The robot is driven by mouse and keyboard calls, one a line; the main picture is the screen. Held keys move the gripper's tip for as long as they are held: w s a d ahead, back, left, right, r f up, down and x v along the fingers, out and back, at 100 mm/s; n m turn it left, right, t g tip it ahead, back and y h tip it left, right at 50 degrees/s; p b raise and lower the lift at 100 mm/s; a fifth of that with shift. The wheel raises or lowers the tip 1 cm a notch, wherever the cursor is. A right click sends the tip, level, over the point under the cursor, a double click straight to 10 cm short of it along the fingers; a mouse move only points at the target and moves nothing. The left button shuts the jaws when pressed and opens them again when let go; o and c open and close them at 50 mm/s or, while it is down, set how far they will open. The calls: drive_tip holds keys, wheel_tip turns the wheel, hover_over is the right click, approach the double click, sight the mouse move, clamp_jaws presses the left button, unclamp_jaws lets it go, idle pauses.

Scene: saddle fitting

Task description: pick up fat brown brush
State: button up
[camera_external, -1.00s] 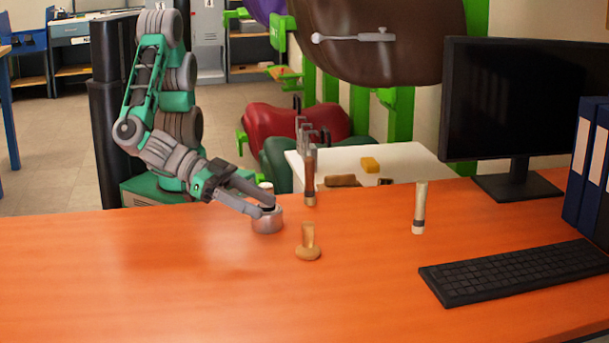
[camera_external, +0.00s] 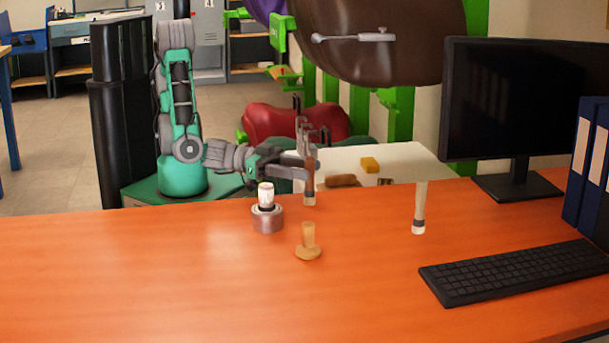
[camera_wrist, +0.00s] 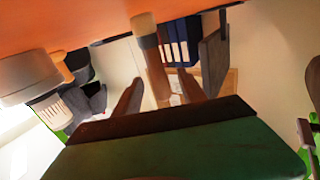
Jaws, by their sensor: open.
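Brown candidates for the fat brown brush are an upright brown-handled tool (camera_external: 309,187) near the orange table's back edge and a brown piece (camera_external: 341,181) lying on the white surface; I cannot tell which it is. My gripper (camera_external: 303,168) is open and level, pointing right above the back edge, and overlaps the upper part of the upright tool in the external view. Whether it touches is unclear.
On the orange table (camera_external: 150,270) stand a metal tin (camera_external: 267,220) with a white-topped item, a tan round-based tool (camera_external: 308,240), the pale tool (camera_external: 419,205), a keyboard (camera_external: 515,272) and a monitor (camera_external: 520,110). A yellow block (camera_external: 370,165) lies on the white surface. The left table area is clear.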

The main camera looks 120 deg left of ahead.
drive_tip(key=shift+w+a+r+p, duration=0.15)
drive_tip(key=shift+w+p, duration=0.15)
drive_tip(key=shift+w, duration=0.9)
drive_tip(key=shift+w+a+p, duration=0.15)
drive_tip(key=shift+w+p, duration=0.15)
drive_tip(key=shift+w, duration=0.85)
clamp_jaws()
